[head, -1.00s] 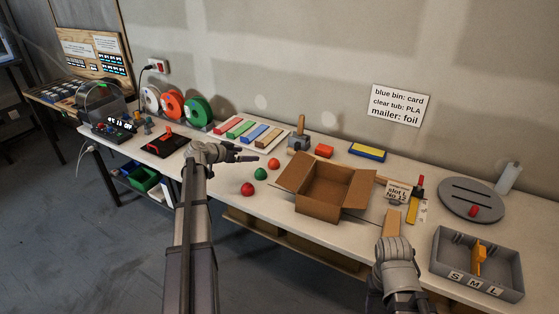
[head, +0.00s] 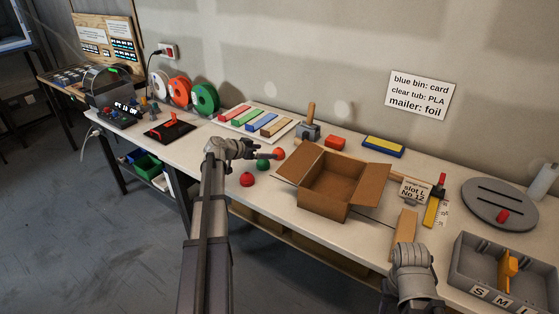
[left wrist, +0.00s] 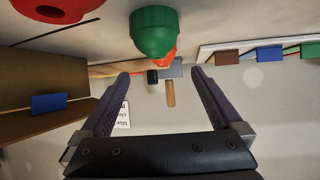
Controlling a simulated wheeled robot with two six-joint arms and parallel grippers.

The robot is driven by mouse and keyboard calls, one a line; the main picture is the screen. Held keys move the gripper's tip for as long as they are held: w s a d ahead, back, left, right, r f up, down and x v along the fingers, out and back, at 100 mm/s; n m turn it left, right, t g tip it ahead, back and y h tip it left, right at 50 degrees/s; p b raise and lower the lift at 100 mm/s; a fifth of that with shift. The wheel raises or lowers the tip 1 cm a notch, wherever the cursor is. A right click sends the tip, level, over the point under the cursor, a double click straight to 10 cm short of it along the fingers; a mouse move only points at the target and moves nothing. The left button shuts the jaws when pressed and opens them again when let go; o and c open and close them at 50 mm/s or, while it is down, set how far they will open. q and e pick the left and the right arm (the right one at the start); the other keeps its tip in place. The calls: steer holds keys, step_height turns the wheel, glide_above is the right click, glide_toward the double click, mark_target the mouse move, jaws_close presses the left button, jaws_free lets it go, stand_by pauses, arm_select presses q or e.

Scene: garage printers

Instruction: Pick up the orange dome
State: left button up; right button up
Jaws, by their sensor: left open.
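The orange dome (head: 278,154) stands on the white bench, left of the open cardboard box. A green dome (head: 263,163) and a red dome (head: 247,179) stand in front of it. My left gripper (head: 263,153) is open and empty, its fingers pointing at the orange and green domes. In the left wrist view the green dome (left wrist: 153,30) partly hides the orange dome (left wrist: 166,59). Both domes lie beyond the fingertips (left wrist: 160,73), roughly in line with the gap. My right gripper's wrist (head: 411,268) is at the bench's front edge; its jaws cannot be made out.
The open cardboard box (head: 331,204) stands right of the domes. A grey divided tray (head: 464,260) is at the right. Some bare bench lies left of the domes.

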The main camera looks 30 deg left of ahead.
mark_target(279, 153)
arm_select(q)
steer(key=shift+f, duration=0.65)
steer(key=shift+a+b+x, duration=0.15)
steer(key=shift+b+x, duration=0.85)
steer(key=shift+x, duration=0.95)
steer(key=shift+a+b+x, duration=0.1)
steer(key=shift+b+x, duration=0.9)
steer(key=shift+x, duration=1)
steer(key=shift+w+r, duration=0.1)
steer(key=shift+r, duration=0.1)
arm_select(e)
step_height(279, 153, down, 5)
steer(key=shift+r, duration=0.15)
arm_select(q)
steer(key=shift+c, duration=0.2)
steer(key=c, duration=1.4)
